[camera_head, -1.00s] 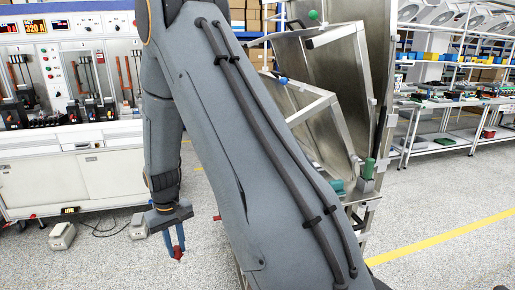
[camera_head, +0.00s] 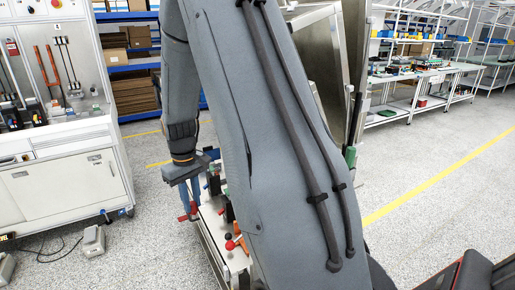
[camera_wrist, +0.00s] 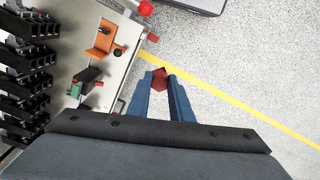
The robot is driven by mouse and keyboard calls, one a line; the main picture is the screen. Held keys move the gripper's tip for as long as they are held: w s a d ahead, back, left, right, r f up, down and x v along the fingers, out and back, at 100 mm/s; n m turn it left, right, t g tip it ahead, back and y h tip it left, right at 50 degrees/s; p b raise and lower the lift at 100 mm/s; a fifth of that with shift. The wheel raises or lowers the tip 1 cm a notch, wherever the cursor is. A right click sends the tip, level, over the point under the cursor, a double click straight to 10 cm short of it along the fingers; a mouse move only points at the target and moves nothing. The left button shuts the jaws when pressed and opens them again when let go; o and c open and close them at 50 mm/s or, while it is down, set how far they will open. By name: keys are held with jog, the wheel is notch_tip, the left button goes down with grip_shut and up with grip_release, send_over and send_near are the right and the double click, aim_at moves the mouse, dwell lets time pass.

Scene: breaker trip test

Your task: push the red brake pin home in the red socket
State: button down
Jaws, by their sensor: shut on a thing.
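My gripper (camera_head: 189,207) is shut on a small red piece, which I take to be the red brake pin (camera_head: 183,218). In the wrist view the pin (camera_wrist: 159,77) shows between the two blue fingertips (camera_wrist: 160,83), past the panel's edge and over the floor. A light panel (camera_head: 210,235) with several parts stands beside my gripper, partly hidden by my arm. Two red parts, a round one (camera_wrist: 146,8) and a smaller one (camera_wrist: 153,38), show at the panel's edge. I cannot tell which red part is the socket.
In the wrist view an orange block (camera_wrist: 103,40), a dark and green block (camera_wrist: 84,82) and several black parts (camera_wrist: 28,60) stand on the panel. A white test cabinet (camera_head: 75,180) stands at left. Floor (camera_head: 150,245) between cabinet and panel is mostly clear.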

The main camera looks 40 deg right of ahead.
jog(key=s+d+r+n+p, duration=0.2)
jog(key=s+d+r+p, duration=0.2)
jog(key=s+d+r, duration=0.9)
notch_tip(320, 180, up, 4)
jog(key=shift+s+d+f, duration=0.2)
jog(key=shift+s+d, duration=0.15)
jog(key=shift+d, duration=0.45)
jog(key=shift+f+b, duration=0.95)
jog(key=shift+f, duration=2)
jog(key=shift+p, duration=1)
jog(key=shift+f+b, duration=0.85)
jog(key=shift+f, duration=1.2)
jog(key=c, duration=1.5)
grip_release()
jog(key=shift+r, duration=0.1)
